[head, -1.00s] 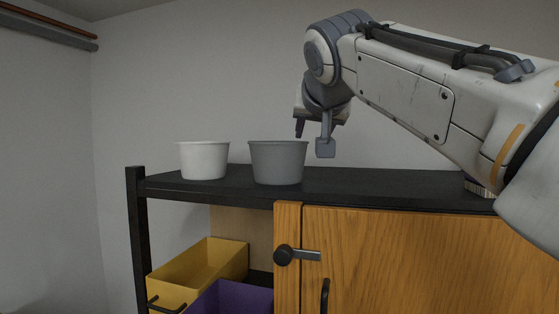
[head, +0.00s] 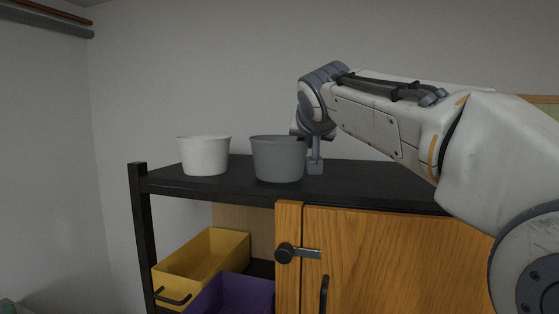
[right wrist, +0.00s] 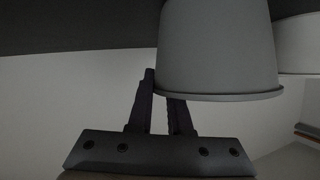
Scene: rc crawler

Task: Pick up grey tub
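The grey tub (head: 278,160) stands upright on the black shelf top, right of the white tub. In the right wrist view the grey tub (right wrist: 215,45) appears upside down at the upper right. My right gripper (head: 308,155) is at the tub's right side and is open. One finger is outside the tub, with a small gap to its wall. The other finger's tip is hidden by the tub at its rim and seems to be inside it. In the right wrist view the gripper (right wrist: 160,88) shows both fingers apart. My left gripper is out of view.
The white tub (head: 204,156) stands close to the left of the grey tub. The black shelf top (head: 365,178) is clear to the right, under my right arm. Below are a yellow bin (head: 180,283), a purple bin (head: 237,291) and a wooden cabinet door (head: 400,250).

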